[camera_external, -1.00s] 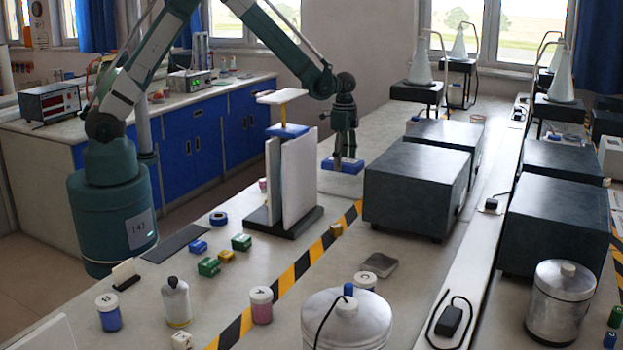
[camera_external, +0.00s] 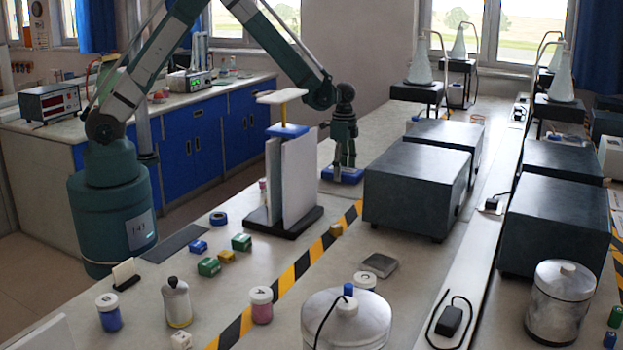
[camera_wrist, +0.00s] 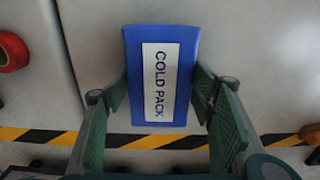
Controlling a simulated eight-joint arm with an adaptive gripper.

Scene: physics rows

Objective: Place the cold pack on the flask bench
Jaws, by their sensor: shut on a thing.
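The cold pack (camera_external: 340,177) is a flat blue block at the bench's far left part. In the wrist view the cold pack (camera_wrist: 188,80) shows a white label reading COLD PACK. My gripper (camera_external: 346,168) is shut on it, with green fingers at its two sides in the wrist view (camera_wrist: 160,92). The pack is at or just above the pale bench top; I cannot tell whether it touches. Conical flasks (camera_external: 420,68) stand on black stands at the back right of this long bench (camera_external: 400,260). No label marks the flask bench.
A large dark box (camera_external: 415,195) stands right of my gripper. A rack with upright white panels (camera_external: 290,180) stands to the left, nearer the camera. Black-and-yellow tape (camera_external: 305,262) crosses the bench. A red ring (camera_wrist: 12,52) lies left of the pack in the wrist view.

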